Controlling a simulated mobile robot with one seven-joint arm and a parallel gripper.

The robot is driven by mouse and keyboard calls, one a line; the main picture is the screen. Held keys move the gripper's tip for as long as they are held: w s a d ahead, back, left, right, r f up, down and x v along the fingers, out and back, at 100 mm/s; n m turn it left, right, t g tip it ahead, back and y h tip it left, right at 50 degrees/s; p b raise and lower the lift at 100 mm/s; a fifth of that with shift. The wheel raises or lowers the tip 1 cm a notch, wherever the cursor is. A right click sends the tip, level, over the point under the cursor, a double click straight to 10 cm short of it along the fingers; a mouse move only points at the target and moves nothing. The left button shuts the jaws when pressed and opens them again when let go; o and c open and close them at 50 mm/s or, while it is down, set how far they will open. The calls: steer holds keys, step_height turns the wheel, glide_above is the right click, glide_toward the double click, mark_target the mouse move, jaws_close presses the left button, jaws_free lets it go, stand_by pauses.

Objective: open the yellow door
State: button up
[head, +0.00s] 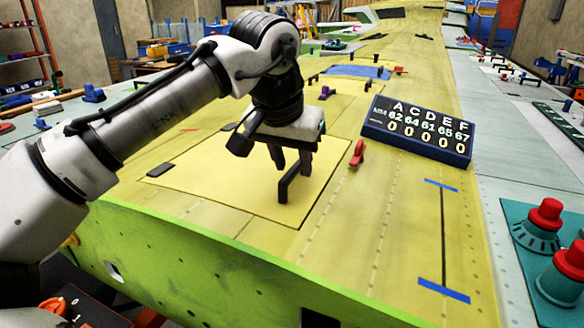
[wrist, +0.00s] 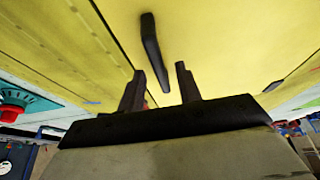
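The yellow door (head: 225,185) is a flat panel, outlined by thin seams, in the yellow wing surface. A black bar handle (head: 291,183) stands up from its right part. My gripper (head: 290,160) is over the door at the handle, fingers pointing down and apart. In the wrist view my gripper (wrist: 160,85) is open, and the near end of the handle (wrist: 152,50) shows between the two fingertips. I see no finger closed on the handle; whether they touch it I cannot tell. The door looks flush with the wing. My arm hides part of its far side.
A dark display board (head: 418,130) with letters and numbers stands right of the door. A small red clamp (head: 357,153) is between them. Red knobs on a teal plate (head: 520,235) are at the right. A green edge panel (head: 190,255) runs along the front.

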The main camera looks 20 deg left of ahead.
steer(key=shift+c, duration=0.2)
jaws_close()
steer(key=shift+r, duration=0.2)
